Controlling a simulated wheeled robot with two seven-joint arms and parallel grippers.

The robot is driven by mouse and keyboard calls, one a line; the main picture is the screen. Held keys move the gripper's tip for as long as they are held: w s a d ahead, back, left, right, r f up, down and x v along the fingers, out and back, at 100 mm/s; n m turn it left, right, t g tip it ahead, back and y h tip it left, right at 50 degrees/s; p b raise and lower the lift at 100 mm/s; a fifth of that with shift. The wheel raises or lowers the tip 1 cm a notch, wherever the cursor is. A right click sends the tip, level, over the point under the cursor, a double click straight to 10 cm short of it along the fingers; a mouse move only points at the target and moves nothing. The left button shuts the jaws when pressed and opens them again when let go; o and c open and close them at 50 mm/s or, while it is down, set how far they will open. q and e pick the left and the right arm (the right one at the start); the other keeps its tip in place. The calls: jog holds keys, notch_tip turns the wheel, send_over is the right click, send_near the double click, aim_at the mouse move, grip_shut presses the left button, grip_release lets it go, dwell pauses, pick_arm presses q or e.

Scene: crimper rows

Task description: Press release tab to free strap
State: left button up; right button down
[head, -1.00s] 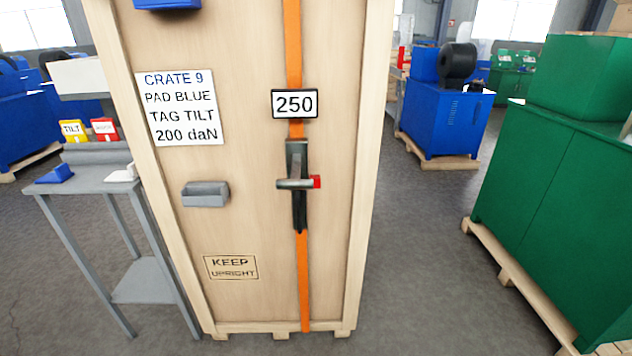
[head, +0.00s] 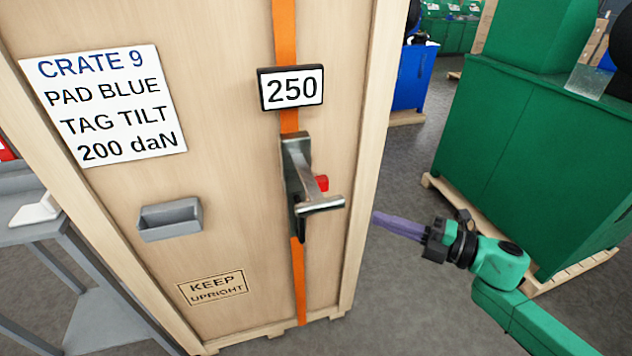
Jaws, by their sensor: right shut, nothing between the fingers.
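An orange strap (head: 285,40) runs down the face of the wooden crate (head: 235,130). A small red tab (head: 322,183) shows at the buckle's right side. A display (head: 291,88) above the buckle reads 250. My right gripper (head: 378,218) is shut and empty, its purple fingers pointing left at the buckle from right of the crate, apart from it. My left gripper is not in view.
A label (head: 104,104) on the crate reads CRATE 9, PAD BLUE, TAG TILT, 200 daN. A grey holder (head: 170,219) is fixed left of the strap. A grey side table (head: 40,230) stands left. A green cabinet (head: 530,150) on a pallet stands right, behind my right arm.

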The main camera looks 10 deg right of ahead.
jog(key=p, duration=0.3)
send_near(321, 184)
jog(key=x, duration=0.6)
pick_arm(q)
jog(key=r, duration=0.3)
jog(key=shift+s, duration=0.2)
pick_arm(e)
jog(key=shift+a+f, duration=0.3)
jog(key=shift+f, duration=0.15)
